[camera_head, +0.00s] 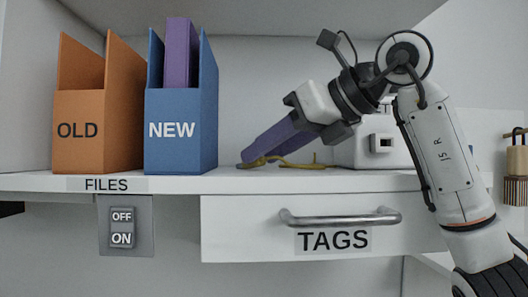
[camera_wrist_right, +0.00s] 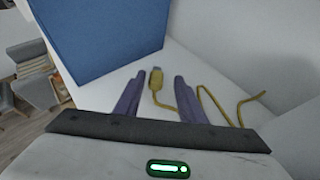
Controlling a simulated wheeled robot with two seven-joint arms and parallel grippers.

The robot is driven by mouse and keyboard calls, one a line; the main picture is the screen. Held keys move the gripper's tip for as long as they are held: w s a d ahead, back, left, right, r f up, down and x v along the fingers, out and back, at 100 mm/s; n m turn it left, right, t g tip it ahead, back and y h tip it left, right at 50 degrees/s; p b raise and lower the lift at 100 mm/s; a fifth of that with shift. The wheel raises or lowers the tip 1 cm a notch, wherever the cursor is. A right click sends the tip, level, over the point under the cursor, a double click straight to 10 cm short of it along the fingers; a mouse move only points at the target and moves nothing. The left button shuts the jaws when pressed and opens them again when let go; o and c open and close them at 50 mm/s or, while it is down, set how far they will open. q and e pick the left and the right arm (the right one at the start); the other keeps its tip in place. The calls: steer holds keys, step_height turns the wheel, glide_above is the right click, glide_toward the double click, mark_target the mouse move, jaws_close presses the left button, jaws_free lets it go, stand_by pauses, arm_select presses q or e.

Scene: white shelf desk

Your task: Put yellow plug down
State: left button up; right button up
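The yellow plug (camera_wrist_right: 156,79) lies on the white shelf, with its cable (camera_wrist_right: 220,108) curling away to the right in the wrist view. In the head view the plug's cable (camera_head: 290,163) shows low on the shelf, under my right gripper (camera_head: 248,156). My right gripper's two purple fingers (camera_wrist_right: 157,88) are apart, one on each side of the plug, with a visible gap to both. The fingertips are low, close to the shelf surface. My left gripper is in neither view.
A blue NEW file box (camera_head: 181,148) with a purple binder (camera_head: 181,50) stands left of my gripper, and an orange OLD box (camera_head: 95,145) beyond it. A white box (camera_head: 365,150) stands behind my right arm. A TAGS drawer (camera_head: 270,215) is below.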

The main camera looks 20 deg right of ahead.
steer(key=b+v, duration=0.1)
steer(key=v, duration=1)
steer(key=shift+s+r, duration=0.15)
steer(key=shift+s, duration=0.2)
steer(key=shift+a, duration=0.1)
